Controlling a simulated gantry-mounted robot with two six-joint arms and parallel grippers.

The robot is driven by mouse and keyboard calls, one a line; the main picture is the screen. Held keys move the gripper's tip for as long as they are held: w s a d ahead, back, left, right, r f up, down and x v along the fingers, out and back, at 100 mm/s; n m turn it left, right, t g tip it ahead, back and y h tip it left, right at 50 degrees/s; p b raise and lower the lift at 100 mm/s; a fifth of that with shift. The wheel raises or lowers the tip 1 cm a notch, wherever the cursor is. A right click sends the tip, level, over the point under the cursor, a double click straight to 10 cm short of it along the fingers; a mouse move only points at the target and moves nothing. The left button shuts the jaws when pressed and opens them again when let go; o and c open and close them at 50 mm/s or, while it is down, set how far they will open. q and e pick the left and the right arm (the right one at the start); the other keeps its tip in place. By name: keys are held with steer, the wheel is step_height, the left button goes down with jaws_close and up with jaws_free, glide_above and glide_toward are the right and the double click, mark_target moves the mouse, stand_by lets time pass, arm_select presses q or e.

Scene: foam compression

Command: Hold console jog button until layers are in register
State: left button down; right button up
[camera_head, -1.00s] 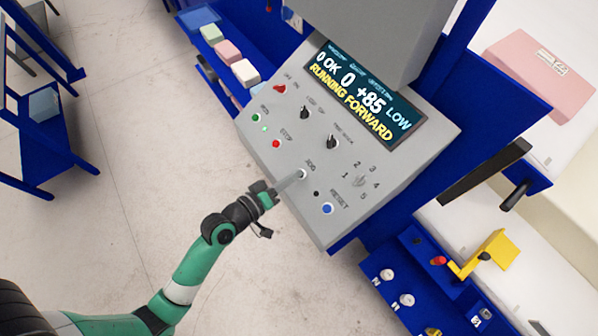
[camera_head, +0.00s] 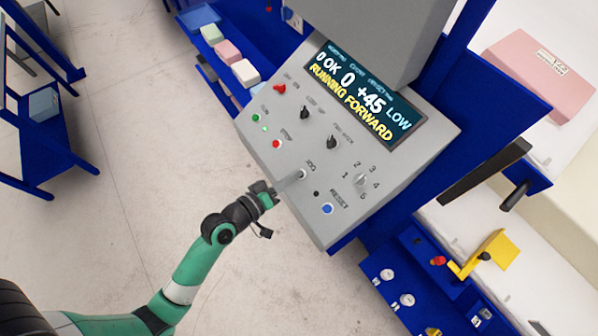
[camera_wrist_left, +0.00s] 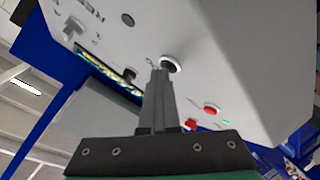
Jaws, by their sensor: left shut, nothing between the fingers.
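The grey console (camera_head: 330,180) has a display (camera_head: 362,95) reading "+45 LOW" and "RUNNING FORWARD". My left gripper (camera_head: 299,175) is shut and empty, its fingertips at the jog button (camera_head: 303,173) below the "JOG" label. My right gripper is out of view.
The console also carries a blue reset button (camera_head: 327,209), a red stop button (camera_head: 276,144), a green button (camera_head: 255,118) and black selector knobs (camera_head: 331,142). A pink foam block (camera_head: 540,72) lies at the upper right. Open floor (camera_head: 110,200) is to the left.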

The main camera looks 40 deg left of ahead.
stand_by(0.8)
arm_select(q)
steer(key=shift+s+r+p, duration=0.45)
steer(key=shift+r+p, duration=0.2)
steer(key=shift+r, duration=0.1)
steer(key=shift+s+a+r+p, duration=0.1)
steer(key=shift+s+r+p, duration=0.25)
steer(key=shift+r+p, duration=0.25)
steer(key=shift+s+a+r+p, duration=0.1)
steer(key=shift+s+r+p, duration=0.2)
steer(key=shift+r+p, duration=0.25)
steer(key=shift+s+a+r+p, duration=0.1)
steer(key=shift+s+r+p, duration=0.5)
steer(key=shift+r, duration=0.35)
